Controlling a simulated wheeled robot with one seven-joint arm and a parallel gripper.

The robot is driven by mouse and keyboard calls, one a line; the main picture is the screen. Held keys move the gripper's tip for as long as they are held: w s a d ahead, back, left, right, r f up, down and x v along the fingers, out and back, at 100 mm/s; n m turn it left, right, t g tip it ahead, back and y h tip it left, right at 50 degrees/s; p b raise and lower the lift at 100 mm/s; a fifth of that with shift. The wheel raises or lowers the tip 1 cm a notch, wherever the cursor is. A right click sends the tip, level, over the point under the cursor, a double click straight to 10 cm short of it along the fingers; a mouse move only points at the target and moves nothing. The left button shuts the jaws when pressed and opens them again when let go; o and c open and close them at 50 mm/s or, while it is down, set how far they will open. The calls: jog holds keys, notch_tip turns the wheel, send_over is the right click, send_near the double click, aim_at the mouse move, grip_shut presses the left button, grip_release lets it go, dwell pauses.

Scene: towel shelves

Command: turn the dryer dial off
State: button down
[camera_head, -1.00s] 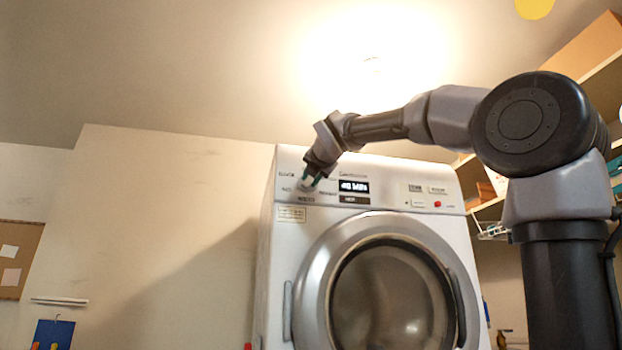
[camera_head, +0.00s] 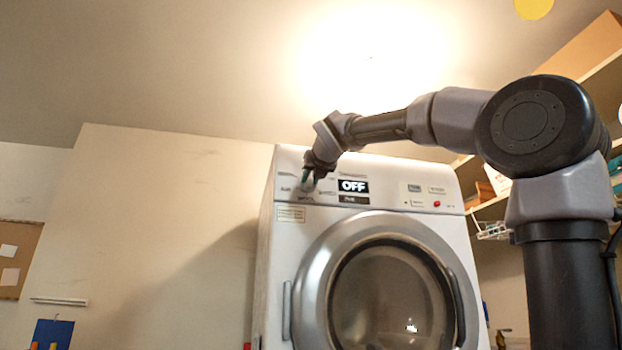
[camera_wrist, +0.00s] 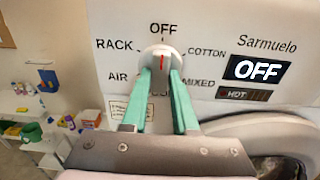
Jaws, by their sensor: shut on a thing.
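The white dryer (camera_head: 268,270) stands in the middle of the head view. Its dial (camera_wrist: 159,52) is a white round knob with a red mark, with labels OFF, RACK, COTTON, AIR and MIXED around it. The red mark points up toward OFF. The dryer's display (camera_head: 353,186) reads OFF, and it shows the same in the wrist view (camera_wrist: 258,70). My gripper (camera_wrist: 162,76) has its two green fingers closed on either side of the dial. In the head view my gripper (camera_head: 309,178) hides most of the dial.
The dryer's round door (camera_head: 318,280) is closed below the panel. Shelves (camera_head: 596,75) stand at the right. A blue item (camera_head: 52,333) hangs on the left wall. In the wrist view, several bottles and boxes (camera_wrist: 32,131) stand on shelves at the left.

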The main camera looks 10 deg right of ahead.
jog(key=shift+f, duration=0.15)
jog(key=c, duration=0.7)
grip_release()
jog(key=shift+s, duration=0.25)
jog(key=s, duration=1)
jog(key=shift+s, duration=0.15)
